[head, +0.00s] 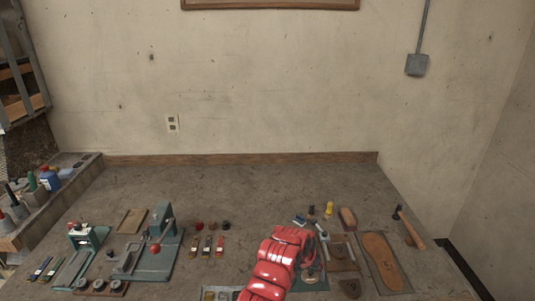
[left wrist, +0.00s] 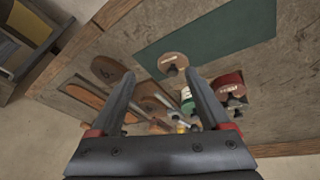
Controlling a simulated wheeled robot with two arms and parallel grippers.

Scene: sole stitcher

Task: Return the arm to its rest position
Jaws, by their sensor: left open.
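My left arm (head: 272,265), with glossy red covers, reaches in from the bottom centre of the head view over the front of the workbench (head: 250,185). It hides part of the bench and tools beneath it. In the left wrist view my left gripper (left wrist: 160,74) has its two dark fingers spread wide apart, with nothing held between them. A round brown disc (left wrist: 172,62) shows beyond the fingertips, on or by a green mat (left wrist: 222,32). My right gripper is in neither view.
Right of my arm lie a brown sole (head: 382,258) on a board and a hammer (head: 409,228). To the left stand a green press (head: 158,252) and a smaller device (head: 86,240). A bottle shelf (head: 45,205) borders the left side. The bench's back half is clear.

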